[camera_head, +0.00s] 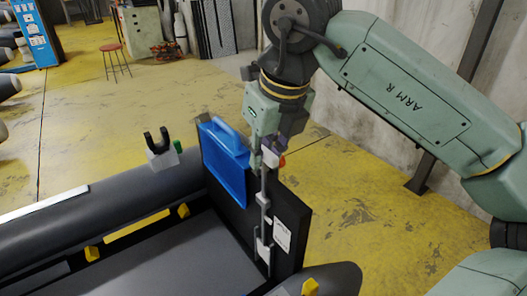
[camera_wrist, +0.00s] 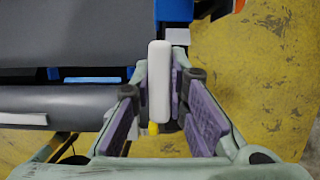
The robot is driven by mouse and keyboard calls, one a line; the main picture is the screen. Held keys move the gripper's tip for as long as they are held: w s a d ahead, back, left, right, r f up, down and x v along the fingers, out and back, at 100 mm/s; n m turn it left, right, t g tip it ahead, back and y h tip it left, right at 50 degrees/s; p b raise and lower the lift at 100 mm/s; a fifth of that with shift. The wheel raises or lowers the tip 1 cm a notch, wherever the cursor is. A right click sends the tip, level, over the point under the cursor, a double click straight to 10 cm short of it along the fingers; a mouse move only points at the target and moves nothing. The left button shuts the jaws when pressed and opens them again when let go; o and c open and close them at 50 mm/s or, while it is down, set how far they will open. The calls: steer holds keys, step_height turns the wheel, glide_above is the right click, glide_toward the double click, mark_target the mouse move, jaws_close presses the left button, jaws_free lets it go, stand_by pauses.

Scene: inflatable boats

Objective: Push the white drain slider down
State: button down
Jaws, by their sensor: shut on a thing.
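The white drain slider shows in the wrist view as an upright, rounded white bar (camera_wrist: 159,85) between my gripper's purple-padded fingers (camera_wrist: 162,95). In the head view, its white top (camera_head: 271,155) is at the tip of my gripper (camera_head: 270,147), at the upper end of a thin grey rod (camera_head: 264,195). The rod runs down the face of the black transom (camera_head: 292,208) to a pale bracket (camera_head: 263,250) low on it. My gripper points down and is shut on the slider. The exact finger contact is partly hidden.
A blue panel with a handle (camera_head: 225,165) is on the transom, left of the rod. The boat's dark grey tube (camera_head: 110,200) lies left, with yellow fittings inside. A white block with a black fork (camera_head: 161,152) stands on it. Open yellow floor (camera_head: 385,225) lies to the right.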

mark_target(266, 167)
steer(key=shift+d+f+b, duration=0.1)
steer(key=shift+f+b, duration=1.5)
steer(key=shift+f, duration=0.35)
steer(key=c, duration=1.4)
jaws_free()
steer(key=shift+c, duration=0.2)
steer(key=shift+r+p, duration=2.45)
steer(key=shift+r, duration=1.05)
